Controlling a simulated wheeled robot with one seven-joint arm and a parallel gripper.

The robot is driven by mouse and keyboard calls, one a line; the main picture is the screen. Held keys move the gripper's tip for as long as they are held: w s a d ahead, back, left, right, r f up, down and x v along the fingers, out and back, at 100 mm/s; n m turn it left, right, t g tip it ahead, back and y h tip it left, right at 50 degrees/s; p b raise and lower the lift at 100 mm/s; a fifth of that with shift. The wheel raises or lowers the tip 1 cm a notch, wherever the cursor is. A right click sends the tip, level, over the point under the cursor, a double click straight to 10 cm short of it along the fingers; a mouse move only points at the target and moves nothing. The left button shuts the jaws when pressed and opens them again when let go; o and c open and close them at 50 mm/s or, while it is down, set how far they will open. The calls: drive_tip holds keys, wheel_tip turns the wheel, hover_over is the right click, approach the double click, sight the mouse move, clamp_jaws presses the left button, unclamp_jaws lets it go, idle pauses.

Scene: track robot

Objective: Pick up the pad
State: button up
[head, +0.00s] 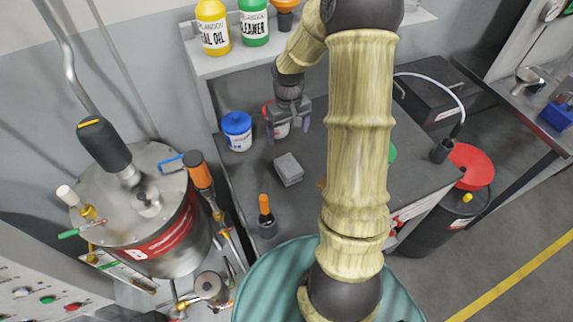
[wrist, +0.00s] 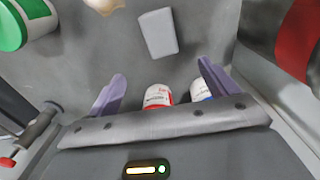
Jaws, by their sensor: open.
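The pad, a grey block (head: 288,168), lies on the dark grey bench top in the head view. It shows as a pale grey block (wrist: 158,32) at the top middle of the wrist view. My gripper (head: 288,131) is open and empty above the bench, just behind the pad in the head view. In the wrist view the two purple-grey fingers (wrist: 160,72) are spread apart, and the pad lies beyond their tips, untouched. No part of the pad looks hidden.
A red-and-white can (wrist: 158,97) shows between the fingers in the wrist view. A blue-lidded tub (head: 237,131) stands left of my gripper. An orange-handled tool (head: 265,212) stands at the front bench edge. Bottles (head: 212,27) line the shelf above.

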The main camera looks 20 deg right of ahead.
drive_tip(key=shift+s, duration=0.1)
drive_tip(key=p, duration=0.3)
approach(287, 165)
wheel_tip(287, 165, down, 5)
drive_tip(key=shift+d+f, duration=0.3)
drive_tip(key=shift+f, duration=0.3)
drive_tip(key=shift+a+f+p, duration=0.2)
drive_tip(key=shift+f+p, duration=0.2)
drive_tip(key=shift+f, duration=0.25)
drive_tip(key=shift+f+p, duration=0.65)
drive_tip(key=shift+f, duration=1.25)
drive_tip(key=shift+c, duration=0.4)
